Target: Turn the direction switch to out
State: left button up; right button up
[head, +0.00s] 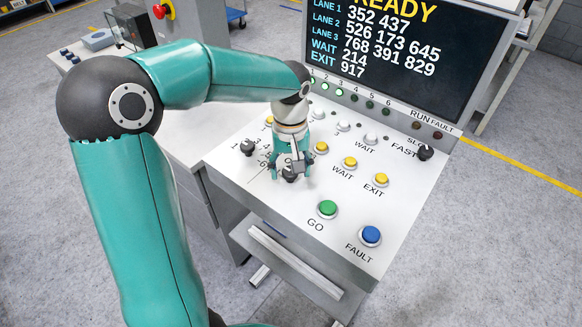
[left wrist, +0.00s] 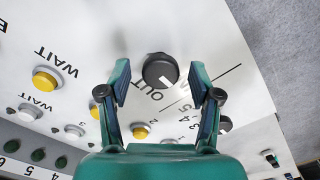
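The direction switch is a round black knob (left wrist: 160,70) with a white pointer mark on the panel. The word OUT is printed just beside it in the left wrist view, partly under the knob's edge. The pointer mark slants toward the lower right of that view. My left gripper (left wrist: 160,78) is open, with one finger on each side of the knob and gaps visible to both fingers. In the head view my left gripper (head: 290,164) is low over the panel, and the knob (head: 289,174) shows just below its fingers. My right gripper is in neither view.
Yellow buttons (head: 350,162), a green GO button (head: 327,209) and a blue FAULT button (head: 370,236) stand on the white panel (head: 290,222). Another black knob (head: 247,148) is left of the gripper. The display (head: 400,55) reads READY behind the panel.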

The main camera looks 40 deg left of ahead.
pick_arm(q)
jog(key=shift+d, duration=0.1)
jog(key=c, duration=1.1)
jog(key=shift+o, duration=0.2)
jog(key=shift+m, duration=0.4)
jog(key=m, duration=0.5)
jog(key=shift+b, duration=0.3)
jog(key=m, duration=0.6)
jog(key=shift+r, duration=0.1)
jog(key=o, duration=1.1)
jog(key=shift+o, duration=0.2)
